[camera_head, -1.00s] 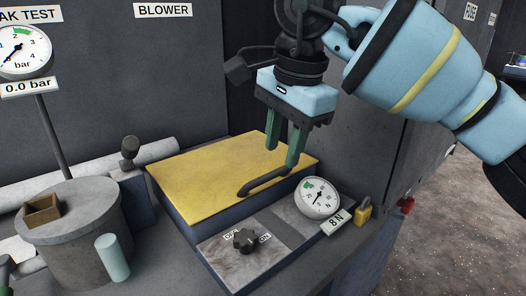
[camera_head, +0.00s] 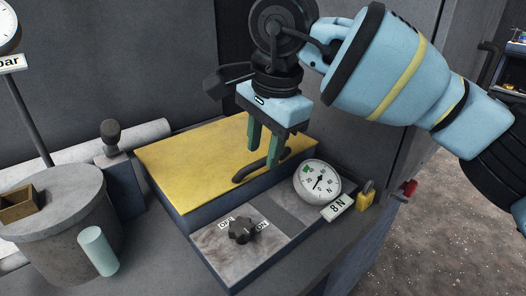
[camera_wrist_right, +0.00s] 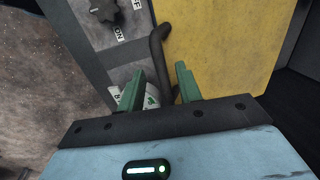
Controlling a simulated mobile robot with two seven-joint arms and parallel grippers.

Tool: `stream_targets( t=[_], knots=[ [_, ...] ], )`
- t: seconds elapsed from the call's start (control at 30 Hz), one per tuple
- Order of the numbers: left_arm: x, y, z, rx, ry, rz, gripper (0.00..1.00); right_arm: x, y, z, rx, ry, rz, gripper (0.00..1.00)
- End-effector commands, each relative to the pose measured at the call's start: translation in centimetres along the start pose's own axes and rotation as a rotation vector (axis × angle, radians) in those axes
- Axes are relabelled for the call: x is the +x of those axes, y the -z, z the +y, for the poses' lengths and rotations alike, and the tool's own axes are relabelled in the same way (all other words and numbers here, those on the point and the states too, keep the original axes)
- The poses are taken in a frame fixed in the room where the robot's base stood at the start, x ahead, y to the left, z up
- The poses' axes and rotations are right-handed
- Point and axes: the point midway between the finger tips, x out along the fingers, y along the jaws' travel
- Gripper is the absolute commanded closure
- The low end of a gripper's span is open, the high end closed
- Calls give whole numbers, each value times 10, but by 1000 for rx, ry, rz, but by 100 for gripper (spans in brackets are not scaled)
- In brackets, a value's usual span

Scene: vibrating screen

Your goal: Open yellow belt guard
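The yellow belt guard (camera_head: 195,165) lies flat as a lid on a dark box in the head view. It also shows in the right wrist view (camera_wrist_right: 220,45). A dark bar handle (camera_head: 248,173) runs along its front right edge. My right gripper (camera_head: 262,158) points down at the handle's far end, fingers apart. In the right wrist view, the handle (camera_wrist_right: 156,48) passes into the gap between the green fingers (camera_wrist_right: 159,80). I cannot tell whether either finger touches it. My left gripper is out of view.
A black knob (camera_head: 242,230) marked OFF and ON sits on the front panel. A round gauge (camera_head: 317,181), an 8 N label (camera_head: 337,208) and a yellow padlock (camera_head: 366,194) are at the right. A grey drum (camera_head: 62,225) stands left, beside a pale cylinder (camera_head: 98,250).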

Motion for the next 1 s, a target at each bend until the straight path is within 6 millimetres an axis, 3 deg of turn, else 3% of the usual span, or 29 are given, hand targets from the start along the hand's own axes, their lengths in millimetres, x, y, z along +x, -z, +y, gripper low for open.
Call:
stream_targets(
  t=[0.17, 0.47, 0.73, 1.0],
  knots=[
    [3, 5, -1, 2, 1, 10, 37, 14, 0, 0, 0, 0, 2, 65],
    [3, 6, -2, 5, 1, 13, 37, 16, 0, 0, 0, 0, 1, 65],
    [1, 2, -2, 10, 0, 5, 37, 16, 0, 0, 0, 0, 1, 99],
    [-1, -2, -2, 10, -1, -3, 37, 15, 0, 0, 0, 0, 1, 100]
  ],
)
